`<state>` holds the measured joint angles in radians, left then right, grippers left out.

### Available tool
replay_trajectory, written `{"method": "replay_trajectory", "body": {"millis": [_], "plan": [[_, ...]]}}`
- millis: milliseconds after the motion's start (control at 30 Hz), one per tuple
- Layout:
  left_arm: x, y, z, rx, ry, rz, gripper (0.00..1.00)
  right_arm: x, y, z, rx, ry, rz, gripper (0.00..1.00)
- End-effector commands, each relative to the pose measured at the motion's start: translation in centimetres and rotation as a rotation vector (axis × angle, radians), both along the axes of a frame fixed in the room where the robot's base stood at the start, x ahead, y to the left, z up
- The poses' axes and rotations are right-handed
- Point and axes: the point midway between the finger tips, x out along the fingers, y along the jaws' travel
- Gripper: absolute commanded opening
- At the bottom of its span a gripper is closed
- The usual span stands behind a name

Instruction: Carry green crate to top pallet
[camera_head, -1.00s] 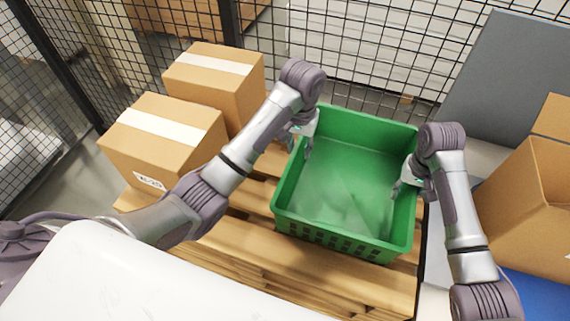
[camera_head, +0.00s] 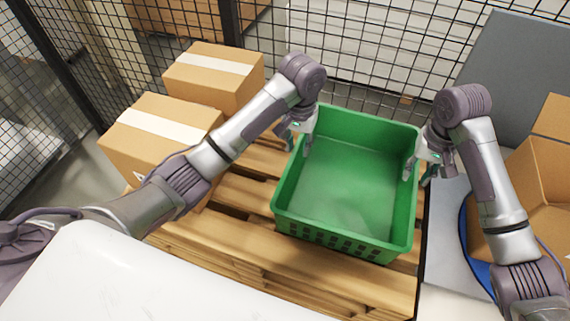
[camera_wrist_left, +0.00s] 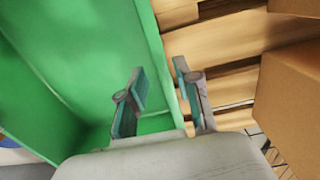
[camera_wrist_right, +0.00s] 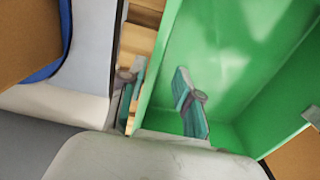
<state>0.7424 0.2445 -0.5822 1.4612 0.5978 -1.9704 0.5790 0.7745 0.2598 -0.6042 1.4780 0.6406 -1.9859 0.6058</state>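The empty green crate (camera_head: 345,190) stands upright on a wooden pallet stack (camera_head: 235,245) in the head view. My left gripper (camera_head: 296,138) is at the crate's left wall. In the left wrist view its fingers (camera_wrist_left: 160,88) are apart, one over the crate's inside and one outside, with the wall edge between them. My right gripper (camera_head: 421,170) is at the right wall. In the right wrist view its fingers (camera_wrist_right: 158,88) are also apart, on either side of the wall edge (camera_wrist_right: 150,75). I cannot tell whether any finger touches the wall.
Two taped cardboard boxes (camera_head: 160,135) sit on the pallet left of the crate. An open cardboard box (camera_head: 545,185) and a grey panel (camera_head: 515,75) are at the right. A black mesh fence (camera_head: 370,50) closes the back. A white surface (camera_head: 150,285) fills the front left.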

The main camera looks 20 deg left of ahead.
Motion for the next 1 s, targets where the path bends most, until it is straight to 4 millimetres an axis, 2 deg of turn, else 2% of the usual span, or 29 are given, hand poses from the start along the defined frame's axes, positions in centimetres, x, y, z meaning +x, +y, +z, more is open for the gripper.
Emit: {"method": "replay_trajectory", "body": {"millis": [133,267,833,933,1000], "plan": [[0.0,0.0,0.0,0.0,0.0,0.0,0.33,0.1,-0.1,2.0,-0.001,-0.002,-0.001,0.33],[0.0,0.0,0.0,0.0,0.0,0.0,0.33,0.0,0.0,2.9,0.0,0.002,-0.001,0.33],[0.0,0.0,0.0,0.0,0.0,0.0,0.33,-0.1,0.0,3.1,0.001,0.004,-0.002,0.33],[0.0,0.0,0.7,0.0,0.0,0.0,0.33,-0.1,0.0,3.8,0.001,0.003,-0.002,0.33],[0.0,0.0,1.9,0.0,-0.001,0.0,0.33,-0.1,0.0,5.0,0.001,0.003,-0.002,0.33]]}}
